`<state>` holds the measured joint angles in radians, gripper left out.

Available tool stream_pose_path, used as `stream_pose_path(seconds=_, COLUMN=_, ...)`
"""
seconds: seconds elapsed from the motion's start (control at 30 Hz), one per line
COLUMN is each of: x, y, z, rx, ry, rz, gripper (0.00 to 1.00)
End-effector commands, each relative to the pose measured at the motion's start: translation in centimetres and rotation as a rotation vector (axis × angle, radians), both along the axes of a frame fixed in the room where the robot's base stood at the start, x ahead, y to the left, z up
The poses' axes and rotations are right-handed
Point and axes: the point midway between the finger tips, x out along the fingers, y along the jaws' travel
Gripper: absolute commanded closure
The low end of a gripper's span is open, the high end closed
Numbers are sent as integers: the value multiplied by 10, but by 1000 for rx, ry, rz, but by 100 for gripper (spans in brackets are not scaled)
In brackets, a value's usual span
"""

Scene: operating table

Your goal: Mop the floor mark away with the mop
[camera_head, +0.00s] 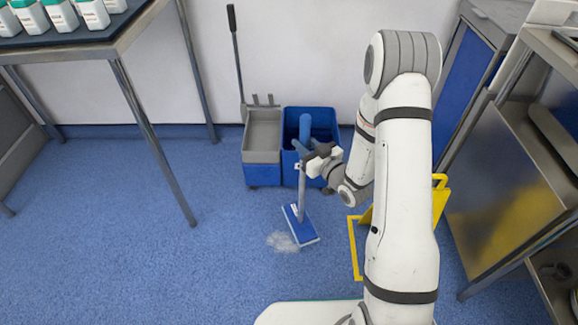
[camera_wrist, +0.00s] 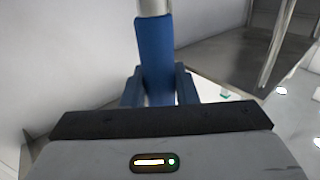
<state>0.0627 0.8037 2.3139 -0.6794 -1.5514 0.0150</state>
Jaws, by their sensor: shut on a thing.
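My gripper (camera_head: 318,158) is shut on the mop and holds it nearly upright in the head view. The mop's blue flat head (camera_head: 300,224) is on or just above the floor, with its grey pole rising to my gripper. The floor mark (camera_head: 282,242) is a pale greyish smudge on the blue floor, at the left edge of the mop head. The head may cover part of it. In the wrist view, the mop's blue grip (camera_wrist: 154,55) stands between the two fingers (camera_wrist: 158,88).
A mop bucket cart (camera_head: 263,172) with grey and blue tubs stands behind the mop against the wall. A yellow floor sign (camera_head: 440,200) is to the right, partly behind my arm. A table with bottles (camera_head: 75,40) is at left, and steel carts (camera_head: 515,205) are at right. Floor at front left is clear.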

Motion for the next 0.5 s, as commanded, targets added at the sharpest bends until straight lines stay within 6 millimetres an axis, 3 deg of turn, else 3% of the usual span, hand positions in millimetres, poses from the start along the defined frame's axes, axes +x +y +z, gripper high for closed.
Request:
stream_pose_path(seconds=0.2, x=-38, y=30, z=10, rx=0, ry=-5, rz=296, gripper=100)
stream_pose_path(seconds=0.5, x=-84, y=47, z=16, rx=2, ry=-3, rz=568, gripper=100)
